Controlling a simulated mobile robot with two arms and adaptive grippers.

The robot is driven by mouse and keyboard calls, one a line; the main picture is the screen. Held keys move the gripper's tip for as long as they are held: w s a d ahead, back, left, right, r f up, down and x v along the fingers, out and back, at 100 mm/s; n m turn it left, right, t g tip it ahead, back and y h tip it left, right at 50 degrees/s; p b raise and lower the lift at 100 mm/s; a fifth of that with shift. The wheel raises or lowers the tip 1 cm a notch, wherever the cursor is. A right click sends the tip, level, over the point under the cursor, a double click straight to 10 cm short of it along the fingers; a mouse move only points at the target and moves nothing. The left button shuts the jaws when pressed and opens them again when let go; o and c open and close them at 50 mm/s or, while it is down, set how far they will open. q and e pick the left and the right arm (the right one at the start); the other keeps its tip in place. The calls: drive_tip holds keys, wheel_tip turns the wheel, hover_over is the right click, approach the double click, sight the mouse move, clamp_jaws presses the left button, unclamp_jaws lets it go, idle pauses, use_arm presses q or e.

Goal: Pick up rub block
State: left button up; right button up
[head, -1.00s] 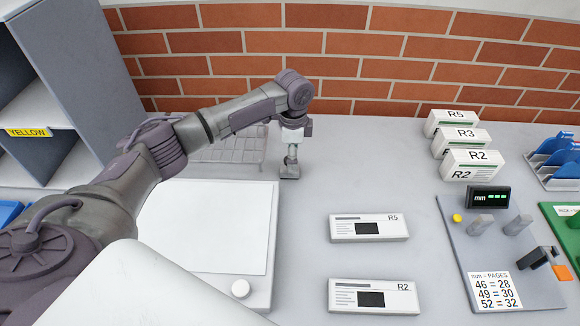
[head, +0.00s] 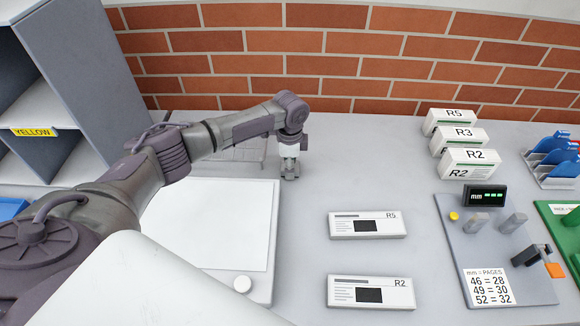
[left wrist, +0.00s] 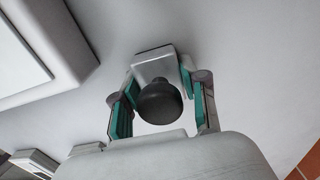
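The rub block (left wrist: 154,66) is a small light grey block with a round black knob (left wrist: 160,102) in the left wrist view. My left gripper (left wrist: 162,108) has its green-padded fingers on either side of the knob. Small gaps show between knob and pads, so it looks open. In the head view my left gripper (head: 290,165) points down at the back of the table, just right of the white board, and mostly hides the block. My right gripper is not in view.
A white board (head: 215,225) with a round knob lies left of the block. A wire rack (head: 235,150) stands behind it. Flat boxes marked R5 (head: 367,224) and R2 (head: 370,292) lie to the right. A grey gauge plate (head: 480,250) is farther right. A brick wall is behind.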

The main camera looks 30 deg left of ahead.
use_arm(q)
clamp_jaws()
drive_tip(key=shift+r, duration=0.1)
drive_tip(key=shift+w+r, duration=0.1)
drive_tip(key=shift+r, duration=0.3)
drive_tip(key=r, duration=0.1)
drive_tip(key=r+b, duration=0.1)
drive_tip(key=d+r+b, duration=0.1)
drive_tip(key=shift+w+r, duration=0.25)
drive_tip(key=w+d+r+b, duration=0.3)
drive_tip(key=w+d+r, duration=0.2)
drive_tip(key=d, duration=0.4)
drive_tip(key=shift+w+r, duration=0.15)
drive_tip(key=shift+r, duration=0.7)
